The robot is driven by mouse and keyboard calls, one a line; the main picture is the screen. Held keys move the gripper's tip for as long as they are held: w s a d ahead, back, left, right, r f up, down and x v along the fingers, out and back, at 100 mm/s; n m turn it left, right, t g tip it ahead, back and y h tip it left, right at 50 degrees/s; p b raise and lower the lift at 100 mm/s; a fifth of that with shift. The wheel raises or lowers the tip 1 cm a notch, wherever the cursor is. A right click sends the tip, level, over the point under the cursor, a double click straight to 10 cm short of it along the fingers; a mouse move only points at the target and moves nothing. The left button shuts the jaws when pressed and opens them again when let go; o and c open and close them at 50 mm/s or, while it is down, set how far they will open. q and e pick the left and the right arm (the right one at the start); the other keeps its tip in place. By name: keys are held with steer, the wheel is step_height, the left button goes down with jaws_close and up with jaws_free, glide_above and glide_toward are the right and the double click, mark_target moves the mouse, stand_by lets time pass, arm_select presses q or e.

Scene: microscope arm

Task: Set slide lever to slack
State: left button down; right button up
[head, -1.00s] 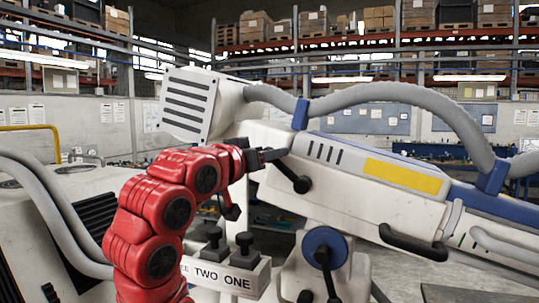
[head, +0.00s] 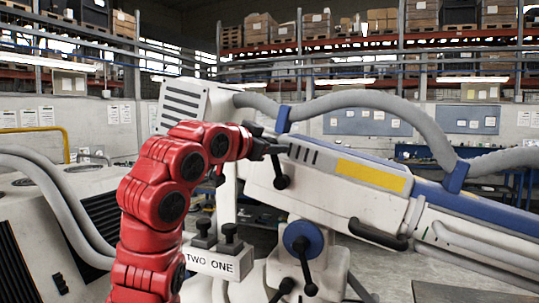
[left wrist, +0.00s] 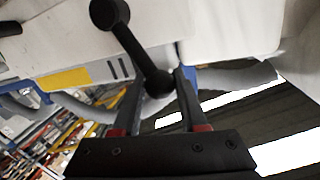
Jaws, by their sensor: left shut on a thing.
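A short black lever (head: 279,172) with a round knob at each end sits on the side of the white arm housing (head: 330,190), below its dark slots. It stands nearly upright, leaning slightly left at the top. My left gripper (head: 274,149), on the red arm, is shut on its upper end. In the left wrist view the lever (left wrist: 132,48) runs between its two knobs, and the fingers (left wrist: 158,84) lie on either side of the near knob. No slack marking for the lever is readable. My right gripper is out of view.
Below stands a box (head: 222,264) marked TWO and ONE with black-topped levers. A blue round hub (head: 303,238) with black handles is under the housing. A grey hose (head: 375,98) arches above. A white machine (head: 40,215) stands left.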

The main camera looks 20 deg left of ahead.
arm_select(q)
steer(key=shift+d+m, duration=0.4)
steer(key=shift+m, duration=0.1)
steer(key=shift+s+d+m+g+y+b, duration=0.1)
steer(key=shift+d+m+g+y+b, duration=0.35)
steer(key=shift+d+m, duration=1.15)
steer(key=shift+f, duration=0.1)
steer(key=shift+c, duration=2.4)
jaws_free()
